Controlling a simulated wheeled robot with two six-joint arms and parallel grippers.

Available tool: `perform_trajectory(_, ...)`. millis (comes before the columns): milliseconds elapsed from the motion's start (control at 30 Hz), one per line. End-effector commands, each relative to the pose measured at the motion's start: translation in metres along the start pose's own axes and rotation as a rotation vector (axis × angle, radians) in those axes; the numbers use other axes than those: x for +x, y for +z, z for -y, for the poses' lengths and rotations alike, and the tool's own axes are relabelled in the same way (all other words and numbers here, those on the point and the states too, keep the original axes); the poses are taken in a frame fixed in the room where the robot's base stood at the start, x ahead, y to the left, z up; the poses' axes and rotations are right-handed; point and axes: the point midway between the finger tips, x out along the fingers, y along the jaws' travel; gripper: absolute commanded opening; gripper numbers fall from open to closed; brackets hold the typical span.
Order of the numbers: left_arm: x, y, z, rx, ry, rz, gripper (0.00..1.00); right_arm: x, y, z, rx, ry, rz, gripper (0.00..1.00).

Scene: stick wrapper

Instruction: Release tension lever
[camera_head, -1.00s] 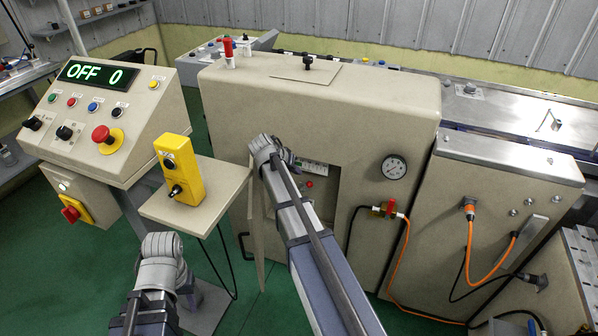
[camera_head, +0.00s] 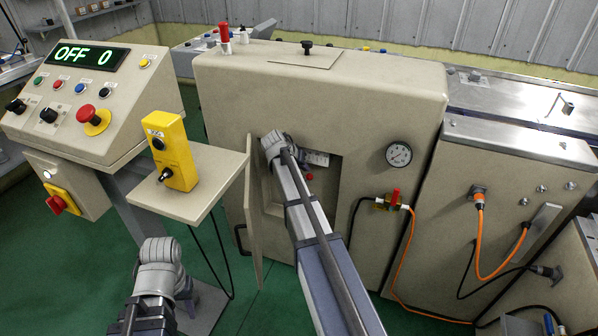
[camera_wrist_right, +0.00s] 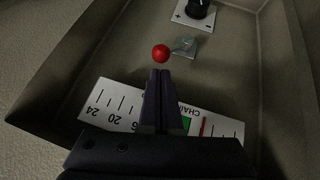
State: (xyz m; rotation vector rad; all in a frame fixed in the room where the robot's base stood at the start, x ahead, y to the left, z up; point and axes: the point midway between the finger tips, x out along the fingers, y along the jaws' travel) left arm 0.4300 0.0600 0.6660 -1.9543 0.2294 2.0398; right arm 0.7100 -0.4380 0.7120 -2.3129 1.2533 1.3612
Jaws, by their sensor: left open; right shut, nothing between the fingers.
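A small lever with a red ball knob (camera_wrist_right: 160,53) sits in the open recess of the beige machine; its metal base plate (camera_wrist_right: 184,46) is beside the knob. The knob also shows in the head view (camera_head: 309,176), just right of my right arm. My right gripper (camera_wrist_right: 160,73) is shut and empty, with its tips close to the knob; I cannot tell whether they touch. In the head view its fingers are hidden behind the arm. My left gripper (camera_head: 160,262) is low at the left, open, its fingers hard to make out, away from the machine.
A white scale plate (camera_wrist_right: 110,106) lies beneath my right fingers, and a black dial (camera_wrist_right: 197,8) is above. The recess door (camera_head: 253,215) stands open. A yellow control box (camera_head: 170,150) stands on a shelf at left. A console (camera_head: 88,100) reads OFF 0.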

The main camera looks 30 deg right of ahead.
Motion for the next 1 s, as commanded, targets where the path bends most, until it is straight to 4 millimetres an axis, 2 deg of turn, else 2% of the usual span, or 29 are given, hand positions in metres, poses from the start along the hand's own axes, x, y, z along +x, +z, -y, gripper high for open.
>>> perform_trajectory(33, 0.009, -0.001, -0.001, 0.000, 0.000, 0.000, 0.45, 0.010, 0.002, 0.002, 0.000, 0.000, 0.000, 0.00)
perform_trajectory(133, 0.013, -0.001, -0.001, 0.000, 0.000, 0.000, 0.45, 0.015, 0.001, 0.001, -0.001, 0.000, 0.000, 0.00)
perform_trajectory(467, 0.012, -0.001, -0.001, 0.000, 0.000, 0.000, 0.45, 0.015, 0.000, 0.000, -0.001, -0.001, 0.000, 0.00)
perform_trajectory(733, 0.016, -0.001, -0.002, 0.000, 0.000, 0.000, 0.45, 0.026, 0.010, -0.021, 0.086, -0.116, 0.001, 0.00)
perform_trajectory(1000, 0.017, -0.001, -0.002, 0.000, 0.000, 0.000, 0.45, 0.028, 0.009, -0.023, 0.081, -0.115, 0.001, 0.00)
